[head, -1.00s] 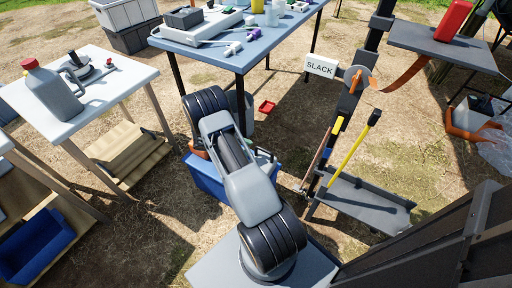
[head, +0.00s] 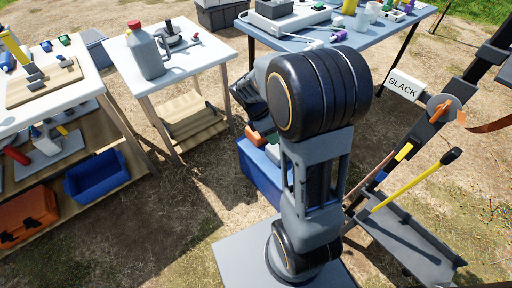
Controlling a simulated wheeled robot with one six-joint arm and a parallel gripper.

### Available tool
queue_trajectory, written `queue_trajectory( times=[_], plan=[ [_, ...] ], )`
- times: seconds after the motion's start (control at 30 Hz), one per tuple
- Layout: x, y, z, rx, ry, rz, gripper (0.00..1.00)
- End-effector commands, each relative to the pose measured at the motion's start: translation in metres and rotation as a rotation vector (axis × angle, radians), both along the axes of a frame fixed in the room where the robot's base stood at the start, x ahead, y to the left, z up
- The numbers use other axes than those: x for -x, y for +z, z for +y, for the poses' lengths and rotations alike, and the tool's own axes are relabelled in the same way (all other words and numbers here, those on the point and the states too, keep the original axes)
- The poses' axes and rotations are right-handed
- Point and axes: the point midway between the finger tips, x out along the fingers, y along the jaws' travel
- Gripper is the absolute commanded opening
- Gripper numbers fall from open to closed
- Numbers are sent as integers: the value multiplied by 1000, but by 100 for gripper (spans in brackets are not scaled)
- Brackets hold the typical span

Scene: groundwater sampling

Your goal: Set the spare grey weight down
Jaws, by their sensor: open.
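I cannot make out a spare grey weight for certain in the head view. My arm stands in the middle of the picture, and part of its wrist shows to the left behind the big black joint. My gripper's fingers are not visible, so I cannot see whether anything is between them. A blue box (head: 262,178) stands on the ground behind my arm, with an orange thing (head: 256,137) at its top edge.
A white table (head: 185,62) holds a grey jug with a red cap (head: 148,55). At left, a bench carries a wooden board (head: 45,84), with a blue bin (head: 97,176) and an orange crate (head: 28,215) below. A blue-grey table (head: 385,37) stands behind. A SLACK sign (head: 405,86) hangs right.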

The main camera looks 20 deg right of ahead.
Motion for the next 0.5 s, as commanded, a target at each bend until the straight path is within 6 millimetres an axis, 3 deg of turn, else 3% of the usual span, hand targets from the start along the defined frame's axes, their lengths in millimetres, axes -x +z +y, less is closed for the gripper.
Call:
queue_trajectory(
  times=[0.03, 0.2, 0.5],
  plan=[
    [9, 13, 11, -9, -107, -100, 42],
    [36, 40, 46, -79, -512, -380, 42],
    [70, 63, 85, -240, -1057, -633, 42]
  ],
)
